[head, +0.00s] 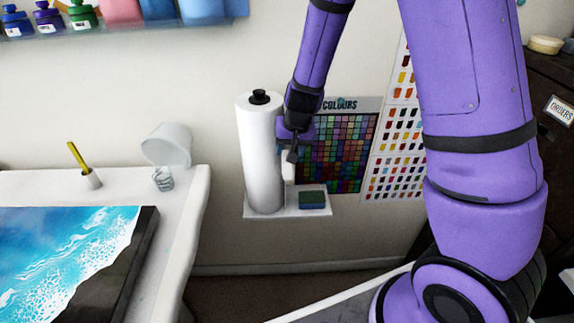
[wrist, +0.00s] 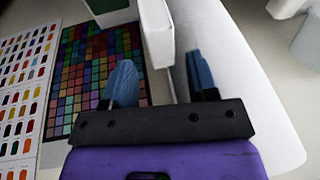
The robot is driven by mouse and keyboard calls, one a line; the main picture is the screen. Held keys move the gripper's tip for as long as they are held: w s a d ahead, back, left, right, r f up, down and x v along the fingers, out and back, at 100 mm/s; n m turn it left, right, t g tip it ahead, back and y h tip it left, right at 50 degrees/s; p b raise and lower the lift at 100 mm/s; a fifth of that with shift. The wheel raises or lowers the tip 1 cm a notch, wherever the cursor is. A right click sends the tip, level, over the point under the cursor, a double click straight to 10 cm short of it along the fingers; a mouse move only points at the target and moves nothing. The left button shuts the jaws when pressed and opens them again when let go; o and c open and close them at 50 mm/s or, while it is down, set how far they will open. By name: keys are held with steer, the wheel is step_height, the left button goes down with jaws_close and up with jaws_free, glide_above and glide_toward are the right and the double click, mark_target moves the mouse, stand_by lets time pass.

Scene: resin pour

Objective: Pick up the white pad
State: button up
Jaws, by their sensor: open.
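The white pad (head: 288,172) stands upright on a small white wall shelf (head: 285,213), just right of a tall white paper roll (head: 262,160). Its upper part is hidden by my gripper (head: 291,153) in the head view. In the wrist view, the pad (wrist: 158,45) shows as a white block between the two blue fingertips of my gripper (wrist: 160,78). The jaws are open, one finger on each side of the pad. The right finger lies in the narrow space between pad and roll (wrist: 240,90). I cannot tell whether either finger touches the pad.
A colour chart (head: 345,150) hangs on the wall behind. A white table (head: 185,215) with a blue wave picture (head: 70,250) stands at left. The roll leaves little room beside the gripper.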

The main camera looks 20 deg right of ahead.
mark_target(286, 167)
steer(key=shift+x, duration=2.45)
steer(key=c, duration=0.8)
steer(key=shift+c, duration=0.2)
